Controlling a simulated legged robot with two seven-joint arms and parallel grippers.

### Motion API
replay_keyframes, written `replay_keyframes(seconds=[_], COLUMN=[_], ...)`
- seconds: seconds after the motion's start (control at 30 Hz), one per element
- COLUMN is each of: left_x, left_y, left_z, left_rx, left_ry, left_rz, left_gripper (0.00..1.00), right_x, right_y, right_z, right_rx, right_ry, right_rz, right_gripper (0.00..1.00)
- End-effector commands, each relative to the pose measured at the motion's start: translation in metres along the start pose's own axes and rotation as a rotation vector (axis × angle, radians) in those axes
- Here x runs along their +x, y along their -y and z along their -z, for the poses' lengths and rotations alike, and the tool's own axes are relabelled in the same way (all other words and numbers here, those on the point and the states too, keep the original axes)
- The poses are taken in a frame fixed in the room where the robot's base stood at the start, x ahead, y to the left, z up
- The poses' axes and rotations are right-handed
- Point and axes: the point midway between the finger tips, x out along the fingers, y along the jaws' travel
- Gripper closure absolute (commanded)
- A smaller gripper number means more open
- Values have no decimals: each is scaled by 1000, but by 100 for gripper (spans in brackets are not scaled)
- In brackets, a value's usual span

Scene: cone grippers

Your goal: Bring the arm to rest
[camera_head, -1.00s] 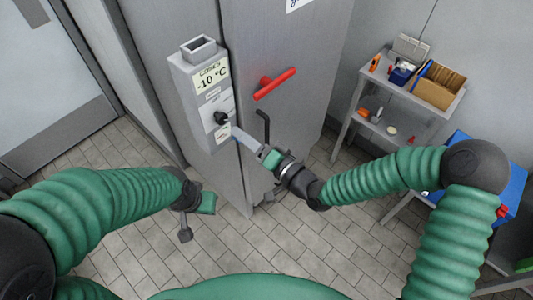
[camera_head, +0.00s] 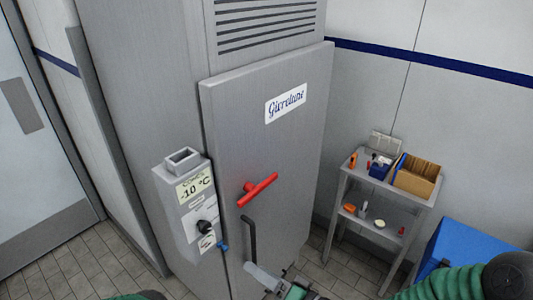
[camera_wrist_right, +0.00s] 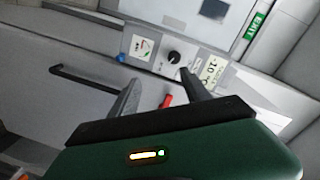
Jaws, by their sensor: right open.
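My right gripper (camera_head: 275,283) is at the bottom of the head view, below the black door handle (camera_head: 249,240) of the grey freezer cabinet (camera_head: 265,150). In the right wrist view its two fingers (camera_wrist_right: 160,88) stand apart with nothing between them. Beyond them are the control box (camera_wrist_right: 185,60) with its black knob and "-10 °C" label, and part of a red handle (camera_wrist_right: 167,101). The control box (camera_head: 190,203) also shows left of the door in the head view. My left gripper is out of view; only a bit of green arm shows at the bottom edge.
A red handle (camera_head: 258,189) sticks out from the closed-looking door. A metal shelf cart (camera_head: 376,183) with a cardboard box (camera_head: 415,176) and small items stands at right, near a blue box (camera_head: 470,250). Tiled floor (camera_head: 90,262) is clear at lower left.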

Motion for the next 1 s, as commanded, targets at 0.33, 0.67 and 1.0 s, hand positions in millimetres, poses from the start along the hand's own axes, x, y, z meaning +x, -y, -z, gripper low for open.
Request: replay_keyframes(seconds=[0.33,0.67,1.0], left_x=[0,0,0], left_y=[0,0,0], left_z=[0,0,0], left_rx=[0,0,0], left_ry=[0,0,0], left_rz=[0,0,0], left_gripper=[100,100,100], right_x=[-168,-235,-235], right_y=[-147,-109,-110], right_z=[3,-14,-14], right_rx=[-396,-237,-238], right_ry=[483,651,649], right_rz=[-1041,-1180,-1181], right_gripper=[44,44,44])
